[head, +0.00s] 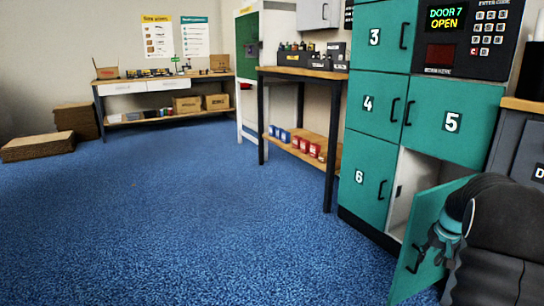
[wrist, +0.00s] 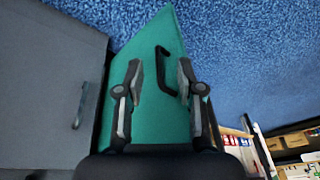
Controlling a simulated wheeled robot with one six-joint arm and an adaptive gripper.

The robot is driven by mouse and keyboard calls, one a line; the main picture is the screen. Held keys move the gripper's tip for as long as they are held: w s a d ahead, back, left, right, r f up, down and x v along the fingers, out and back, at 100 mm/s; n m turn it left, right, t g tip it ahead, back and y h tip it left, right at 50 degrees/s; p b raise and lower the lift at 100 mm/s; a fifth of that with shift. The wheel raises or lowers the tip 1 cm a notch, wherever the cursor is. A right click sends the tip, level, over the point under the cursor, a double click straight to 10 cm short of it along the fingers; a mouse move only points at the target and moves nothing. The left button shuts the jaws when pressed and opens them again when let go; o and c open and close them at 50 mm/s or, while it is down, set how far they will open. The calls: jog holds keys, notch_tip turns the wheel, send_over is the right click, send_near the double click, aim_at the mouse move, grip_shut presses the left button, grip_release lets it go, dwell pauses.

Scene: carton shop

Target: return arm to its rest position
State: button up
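My gripper (head: 430,246) is at the right in the head view, in front of the open teal locker door (head: 408,277). In the wrist view my gripper (wrist: 160,72) is open, its two fingers well apart. The dark door handle (wrist: 166,70) shows between the fingertips, nearer the right one, and no finger is closed on it. I cannot tell how far the fingers are from the door face. The door stands swung out from its compartment (head: 413,180), whose pale inside shows. My arm hides part of the door.
The teal lockers (head: 371,160) have a keypad panel (head: 466,38) reading "DOOR 7 OPEN". A grey cabinet (head: 518,150) stands close on the right. A workbench (head: 300,72) and a far table (head: 165,78) stand behind. Flat cartons (head: 38,147) lie left. The blue floor is clear.

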jog(key=s+a+r+n+p, duration=0.1)
jog(key=s+a+r+p, duration=0.2)
jog(key=s+a+r, duration=0.4)
jog(key=s+a+r+n+t+p, duration=0.1)
jog(key=s+a+r+p, duration=0.2)
jog(key=s+a+r, duration=0.4)
jog(key=s+a+r+n+t+p, duration=0.1)
jog(key=s+a+r, duration=0.7)
jog(key=s+a, duration=0.9)
jog(key=shift+s+a+n+p, duration=0.15)
jog(key=shift+a+n+p, duration=0.35)
jog(key=shift+a+p, duration=0.6)
jog(key=shift+r, duration=0.1)
